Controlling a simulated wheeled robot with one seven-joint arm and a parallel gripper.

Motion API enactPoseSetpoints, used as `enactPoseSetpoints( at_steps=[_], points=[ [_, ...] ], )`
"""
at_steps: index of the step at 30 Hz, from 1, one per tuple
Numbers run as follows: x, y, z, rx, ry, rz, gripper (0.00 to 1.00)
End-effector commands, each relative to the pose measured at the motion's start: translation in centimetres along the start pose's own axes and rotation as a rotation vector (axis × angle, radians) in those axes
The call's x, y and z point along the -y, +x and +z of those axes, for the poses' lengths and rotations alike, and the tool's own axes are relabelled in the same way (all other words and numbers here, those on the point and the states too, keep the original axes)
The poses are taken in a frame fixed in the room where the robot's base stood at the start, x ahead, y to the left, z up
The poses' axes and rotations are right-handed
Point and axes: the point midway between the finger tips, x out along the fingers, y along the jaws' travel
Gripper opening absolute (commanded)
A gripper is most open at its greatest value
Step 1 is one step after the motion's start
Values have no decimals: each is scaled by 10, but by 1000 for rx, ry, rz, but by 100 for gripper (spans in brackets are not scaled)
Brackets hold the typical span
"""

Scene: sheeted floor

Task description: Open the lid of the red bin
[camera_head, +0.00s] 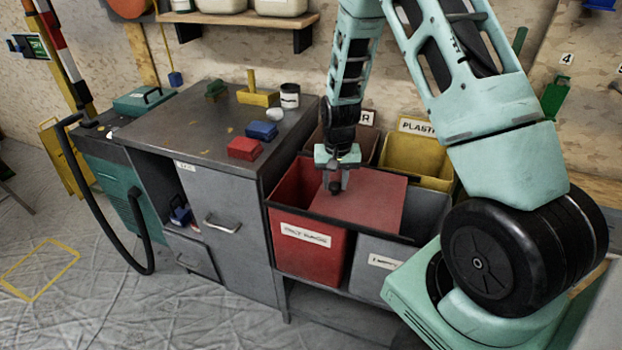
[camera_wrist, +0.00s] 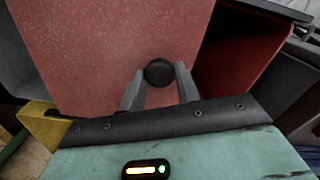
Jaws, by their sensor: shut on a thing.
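The red bin (camera_head: 300,255) stands in a row of bins right of the grey cabinet, with a white label on its front. Its flat red lid (camera_head: 372,205) sits shifted to the right, reaching over the grey bin. The left part of the bin's opening is uncovered, and its dark red inside shows. My gripper (camera_head: 335,186) is at the lid's left part, pointing down. In the wrist view, its two fingers are shut on the lid's round black knob (camera_wrist: 159,73). The lid (camera_wrist: 90,40) fills much of that view. I cannot tell whether the lid rests on the rims or hangs just above.
The grey bin (camera_head: 385,262) is right of the red bin, partly under the lid. A yellow bin (camera_head: 418,160) and a brown bin stand behind.

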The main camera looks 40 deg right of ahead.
Motion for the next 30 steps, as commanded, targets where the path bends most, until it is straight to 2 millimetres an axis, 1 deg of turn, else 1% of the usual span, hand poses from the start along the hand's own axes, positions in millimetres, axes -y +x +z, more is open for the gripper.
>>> enactPoseSetpoints(
  at_steps=[1,3,6,9,13,23,24,25,26,30],
  points=[
    [-12,0,5,2,5,0,0],
    [-24,0,10,1,4,0,0],
    [-38,0,16,2,3,0,0],
    [-47,0,20,0,1,0,0],
    [-53,0,22,1,1,0,0],
    [-54,0,22,0,0,0,0],
    [-54,0,22,0,0,0,40],
    [-54,0,22,0,0,0,49],
    [-54,0,22,0,0,0,54],
    [-54,0,22,0,0,0,54]
  ],
)
